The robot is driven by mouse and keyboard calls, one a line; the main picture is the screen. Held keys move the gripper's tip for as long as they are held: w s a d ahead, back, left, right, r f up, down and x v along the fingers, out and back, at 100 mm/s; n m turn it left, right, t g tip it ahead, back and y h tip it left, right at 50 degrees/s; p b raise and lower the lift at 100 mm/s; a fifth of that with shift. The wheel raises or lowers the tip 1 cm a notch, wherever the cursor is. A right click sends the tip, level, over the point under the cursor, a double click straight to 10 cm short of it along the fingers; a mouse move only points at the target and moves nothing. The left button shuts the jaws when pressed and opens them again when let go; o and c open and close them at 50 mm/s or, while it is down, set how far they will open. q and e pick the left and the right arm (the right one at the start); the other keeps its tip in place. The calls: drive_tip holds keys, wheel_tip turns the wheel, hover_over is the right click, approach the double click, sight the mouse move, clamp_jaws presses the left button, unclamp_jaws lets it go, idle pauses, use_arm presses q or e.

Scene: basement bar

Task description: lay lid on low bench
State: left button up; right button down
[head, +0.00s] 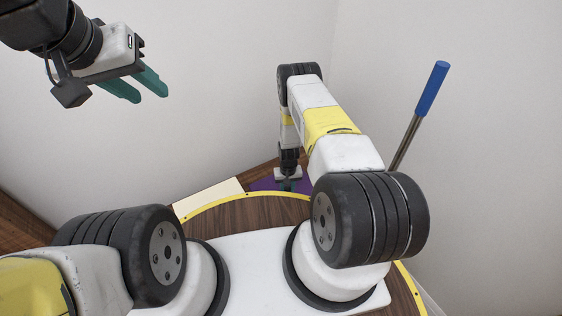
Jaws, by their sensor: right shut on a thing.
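My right gripper (289,184) points down at the far end of my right arm, low in the corner of the room. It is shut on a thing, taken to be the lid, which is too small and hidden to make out. A flat purple surface (262,184) shows around and beneath the fingertips; I cannot tell if it is the low bench or part of the lid. My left gripper (150,88) hangs at the upper left, its teal fingers apart and empty, far from the purple surface.
A flat cream panel (207,196) lies left of the purple surface. A metal rod with a blue grip (431,88) stands tilted at the right. Plain white walls (220,80) close in the corner, with brown wood floor (18,222) at the left.

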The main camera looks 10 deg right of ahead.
drive_tip(key=shift+f, duration=0.15)
drive_tip(key=c, duration=1.1)
unclamp_jaws()
wheel_tip(320, 180, up, 12)
wheel_tip(320, 180, up, 38)
drive_tip(key=r+t+y, duration=0.1)
drive_tip(key=t, duration=0.2)
hover_over(287, 188)
drive_tip(key=a, duration=0.1)
drive_tip(key=s+r+t+y, duration=0.1)
drive_tip(key=s+r+t, duration=0.1)
drive_tip(key=s+r, duration=1)
drive_tip(key=s+a+r+n+t, duration=0.1)
drive_tip(key=s+r, duration=0.6)
drive_tip(key=s, duration=0.5)
drive_tip(key=shift+s, duration=0.25)
